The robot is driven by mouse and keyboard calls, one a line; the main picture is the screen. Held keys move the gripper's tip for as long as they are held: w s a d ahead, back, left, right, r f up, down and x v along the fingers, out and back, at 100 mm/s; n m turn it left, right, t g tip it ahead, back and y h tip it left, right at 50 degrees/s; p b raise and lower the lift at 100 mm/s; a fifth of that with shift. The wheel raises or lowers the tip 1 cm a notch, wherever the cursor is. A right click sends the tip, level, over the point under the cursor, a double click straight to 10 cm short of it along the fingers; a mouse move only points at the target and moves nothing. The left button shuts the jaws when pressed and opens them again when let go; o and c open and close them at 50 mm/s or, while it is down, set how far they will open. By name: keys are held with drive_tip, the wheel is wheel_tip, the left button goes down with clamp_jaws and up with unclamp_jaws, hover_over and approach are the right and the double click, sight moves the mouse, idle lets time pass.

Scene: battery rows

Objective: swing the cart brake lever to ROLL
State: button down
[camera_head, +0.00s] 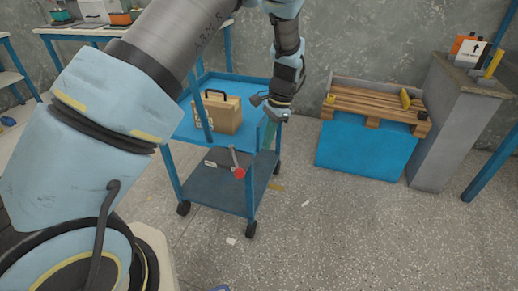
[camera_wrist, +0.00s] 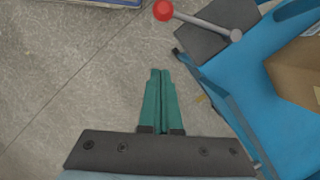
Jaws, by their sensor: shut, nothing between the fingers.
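The brake lever (camera_head: 235,163) is a grey rod with a red ball knob (camera_head: 239,173) on the near side of the blue cart (camera_head: 213,197). In the head view the rod hangs steeply down from its pivot. In the wrist view the lever (camera_wrist: 200,22) runs from its pivot at right to the red knob (camera_wrist: 163,10) at the top. My gripper (camera_head: 267,139) is by the cart's right end. Its green fingers (camera_wrist: 160,72) are shut and empty, apart from the knob. A dark plate (camera_head: 218,158) lies behind the lever; its lettering is too small to read.
A cardboard box (camera_head: 229,117) with a dark handle stands on the cart's top shelf. To the right are a blue stand (camera_head: 365,150) with a wooden pallet (camera_head: 365,102) and a grey pedestal (camera_head: 447,130). Small scraps lie on the floor; the floor before the cart is mostly clear.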

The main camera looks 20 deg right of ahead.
drive_tip(key=a+f+p, duration=0.2)
drive_tip(key=a+f, duration=0.4)
drive_tip(key=f, duration=0.1)
drive_tip(key=shift+s+f, duration=0.25)
drive_tip(key=shift+f, duration=0.05)
drive_tip(key=shift+a, duration=0.1)
